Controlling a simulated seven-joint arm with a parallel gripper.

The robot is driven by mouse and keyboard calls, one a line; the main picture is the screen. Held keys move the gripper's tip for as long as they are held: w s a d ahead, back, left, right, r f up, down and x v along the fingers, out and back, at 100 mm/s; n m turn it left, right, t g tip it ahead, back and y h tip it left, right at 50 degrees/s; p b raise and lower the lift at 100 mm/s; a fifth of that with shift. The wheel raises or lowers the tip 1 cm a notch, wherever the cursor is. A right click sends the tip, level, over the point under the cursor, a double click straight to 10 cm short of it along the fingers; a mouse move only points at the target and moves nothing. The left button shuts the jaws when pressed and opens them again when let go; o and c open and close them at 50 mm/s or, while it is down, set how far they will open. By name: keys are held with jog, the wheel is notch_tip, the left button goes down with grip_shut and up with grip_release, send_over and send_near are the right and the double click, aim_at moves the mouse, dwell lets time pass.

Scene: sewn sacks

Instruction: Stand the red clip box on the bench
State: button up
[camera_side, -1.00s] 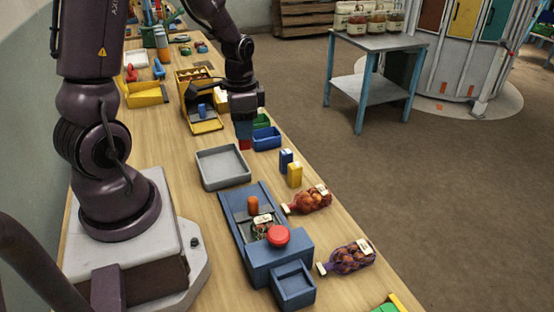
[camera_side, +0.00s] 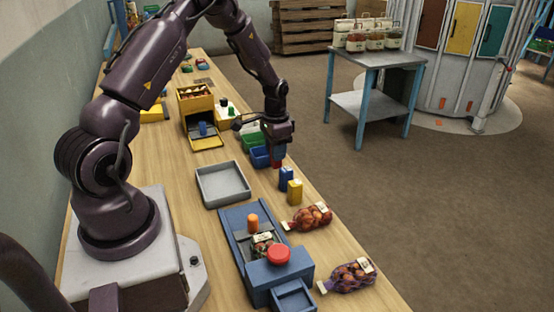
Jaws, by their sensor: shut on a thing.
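The red clip box (camera_side: 277,164) shows as a small red patch under my gripper (camera_side: 278,155), which is shut on it. Most of the box is hidden by the fingers. It is just behind the upright blue box (camera_side: 286,178), in line with the upright yellow box (camera_side: 294,193). I cannot tell whether the red box touches the bench (camera_side: 172,175) or hangs a little above it.
Blue (camera_side: 259,157) and green bins stand close to my gripper's left. A grey tray (camera_side: 222,199) lies nearer, then a blue sealing device with a red knob (camera_side: 278,255). Net bags of produce (camera_side: 311,217) lie along the right edge.

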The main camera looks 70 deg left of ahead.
aim_at(276, 164)
jog(key=shift+w+a+f, duration=0.15)
jog(key=shift+w+f, duration=0.05)
jog(key=shift+f, duration=0.15)
jog(key=shift+w+f, duration=0.1)
jog(key=shift+f, duration=1.5)
jog(key=o, duration=0.9)
jog(key=shift+f, duration=0.1)
